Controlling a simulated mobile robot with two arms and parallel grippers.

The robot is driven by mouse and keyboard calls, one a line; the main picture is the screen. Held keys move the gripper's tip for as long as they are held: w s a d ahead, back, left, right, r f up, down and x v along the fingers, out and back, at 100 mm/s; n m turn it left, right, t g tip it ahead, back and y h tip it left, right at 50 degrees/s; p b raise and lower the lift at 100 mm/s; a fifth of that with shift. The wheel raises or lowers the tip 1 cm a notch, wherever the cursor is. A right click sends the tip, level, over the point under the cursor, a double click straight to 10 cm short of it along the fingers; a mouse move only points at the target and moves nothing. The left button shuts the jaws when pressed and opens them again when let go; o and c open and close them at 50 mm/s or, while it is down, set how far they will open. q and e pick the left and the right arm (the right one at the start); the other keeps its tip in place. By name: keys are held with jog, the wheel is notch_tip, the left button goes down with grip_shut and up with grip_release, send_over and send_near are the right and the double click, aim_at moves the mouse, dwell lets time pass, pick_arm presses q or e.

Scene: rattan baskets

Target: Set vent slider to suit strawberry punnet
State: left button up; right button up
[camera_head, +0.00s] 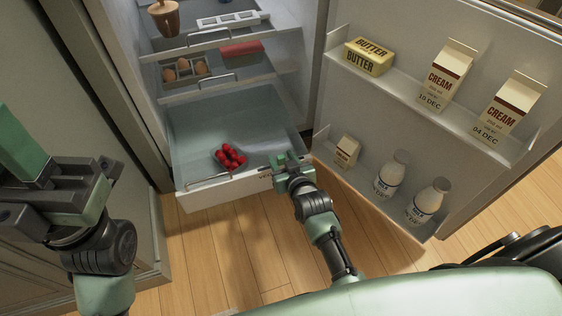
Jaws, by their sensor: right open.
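The strawberry punnet (230,158), a small clear tub of red berries, sits in the pulled-out bottom fridge drawer (225,191). My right gripper (279,172) is open at the right end of the drawer's white front, close to its top edge. Small dark lettering (265,177) shows beside the gripper, too small to read. The vent slider cannot be made out; the gripper may cover it. I cannot tell whether the gripper touches the drawer. My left gripper (28,182) is at the left, away from the drawer, its fingertips partly cut off by the frame.
The open fridge door at right holds butter (369,57), two cream cartons (445,75), a small carton (346,151) and two bottles (391,175). Eggs (184,70) sit on a shelf above the drawer. A cabinet (60,260) stands at left. Wooden floor lies below the drawer.

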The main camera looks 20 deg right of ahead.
jog(key=shift+w+f, duration=0.1)
jog(key=shift+w, duration=0.2)
grip_shut()
dwell(1.3)
